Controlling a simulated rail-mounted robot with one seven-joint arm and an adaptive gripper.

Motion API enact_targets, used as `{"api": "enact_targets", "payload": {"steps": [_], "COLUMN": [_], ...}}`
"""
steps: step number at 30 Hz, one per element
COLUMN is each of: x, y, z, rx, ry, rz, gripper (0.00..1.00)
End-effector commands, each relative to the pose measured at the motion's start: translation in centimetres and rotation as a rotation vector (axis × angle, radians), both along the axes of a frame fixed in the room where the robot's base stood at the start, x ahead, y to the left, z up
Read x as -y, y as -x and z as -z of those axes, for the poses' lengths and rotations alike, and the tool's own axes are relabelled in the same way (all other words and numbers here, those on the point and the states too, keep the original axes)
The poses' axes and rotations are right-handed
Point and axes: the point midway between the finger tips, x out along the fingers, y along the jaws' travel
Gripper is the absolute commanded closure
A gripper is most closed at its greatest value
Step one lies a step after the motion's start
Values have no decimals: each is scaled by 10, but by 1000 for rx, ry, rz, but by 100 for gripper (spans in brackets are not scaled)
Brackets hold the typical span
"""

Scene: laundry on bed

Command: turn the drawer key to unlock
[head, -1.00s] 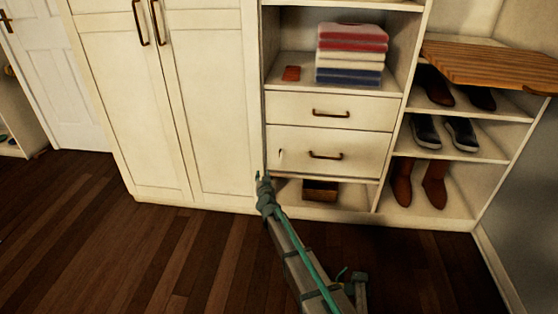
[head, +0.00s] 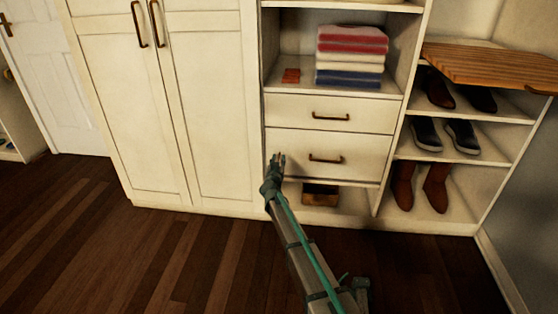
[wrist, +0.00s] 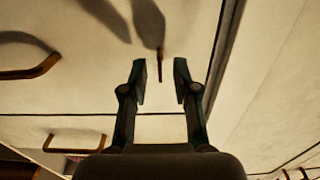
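The key (wrist: 160,66) shows in the wrist view as a thin, dark upright piece on the pale front of the lower drawer (head: 360,150). My gripper (wrist: 160,80) is open, with one finger on each side of the key and a gap to both. I cannot tell how deep the key sits between the fingertips. In the head view my gripper (head: 278,158) is at the left part of the lower drawer front and hides the key. The lower drawer is shut, and its brown handle (head: 326,159) is to the right of my gripper.
The shut upper drawer (head: 375,113) is above, with its own handle (head: 331,117). Tall cabinet doors (head: 215,120) stand close on the left. A brown box (head: 320,194) sits in the open space below. Shoe shelves (head: 480,155) are on the right. The wooden floor in front is clear.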

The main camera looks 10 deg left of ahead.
Motion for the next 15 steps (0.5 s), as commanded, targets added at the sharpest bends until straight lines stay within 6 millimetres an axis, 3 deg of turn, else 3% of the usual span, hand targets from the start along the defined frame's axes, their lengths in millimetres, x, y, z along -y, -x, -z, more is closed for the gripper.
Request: {"api": "enact_targets", "payload": {"steps": [1, 6, 15], "x": [-1, 0, 0], "y": [-11, -24, -25], "z": [2, 1, 0], "rx": [1, -1, -1], "ry": [-1, -1, 0], "rz": [0, 0, -1], "gripper": [71, 71, 71]}}
